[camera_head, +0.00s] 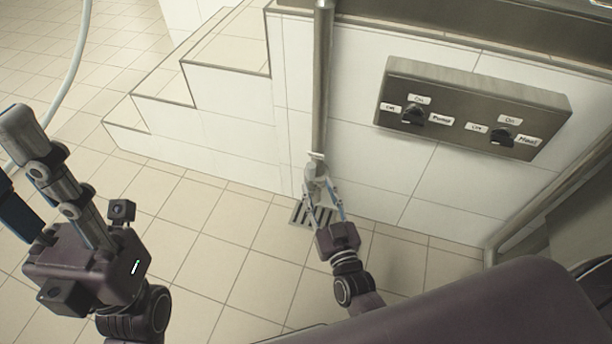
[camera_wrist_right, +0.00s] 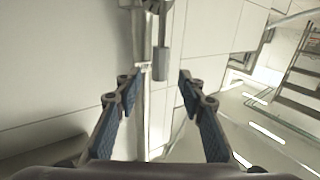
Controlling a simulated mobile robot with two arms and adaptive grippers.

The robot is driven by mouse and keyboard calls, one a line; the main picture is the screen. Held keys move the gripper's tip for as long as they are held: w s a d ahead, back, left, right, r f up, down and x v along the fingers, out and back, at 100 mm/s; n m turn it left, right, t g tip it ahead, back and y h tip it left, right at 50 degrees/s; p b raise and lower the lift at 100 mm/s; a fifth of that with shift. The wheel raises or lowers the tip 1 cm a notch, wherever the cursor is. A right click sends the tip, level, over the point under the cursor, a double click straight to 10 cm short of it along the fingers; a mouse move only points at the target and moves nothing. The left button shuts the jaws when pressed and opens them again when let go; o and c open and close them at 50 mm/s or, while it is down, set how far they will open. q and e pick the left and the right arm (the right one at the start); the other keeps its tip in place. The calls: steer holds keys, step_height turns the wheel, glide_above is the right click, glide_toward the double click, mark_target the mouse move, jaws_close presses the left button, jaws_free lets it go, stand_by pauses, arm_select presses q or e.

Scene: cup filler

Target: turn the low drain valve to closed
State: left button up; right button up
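The low drain valve (camera_head: 315,178) is a small grey fitting at the foot of a vertical metal pipe (camera_head: 322,85) against the white tiled wall. In the right wrist view a short grey cylinder, which looks like its handle (camera_wrist_right: 161,63), hangs beside the pipe. My right gripper (camera_head: 326,203) is at the valve, with its blue-padded fingers open. In the wrist view the open right gripper (camera_wrist_right: 158,80) has the pipe and the handle between or just beyond its fingertips; contact cannot be told. My left gripper (camera_head: 62,190) is at the far left, away from the valve; its opening is unclear.
A floor drain grate (camera_head: 308,216) lies below the valve. A metal panel (camera_head: 470,105) with two black knobs is on the wall to the right. Tiled steps (camera_head: 215,95) rise at the left. The tiled floor (camera_head: 215,240) between my arms is clear.

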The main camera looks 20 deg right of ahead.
mark_target(312, 174)
steer(key=w+b, duration=0.2)
steer(key=w, duration=0.5)
steer(key=shift+w+b, duration=0.15)
steer(key=shift+b, duration=0.15)
steer(key=shift+c, duration=0.3)
jaws_close()
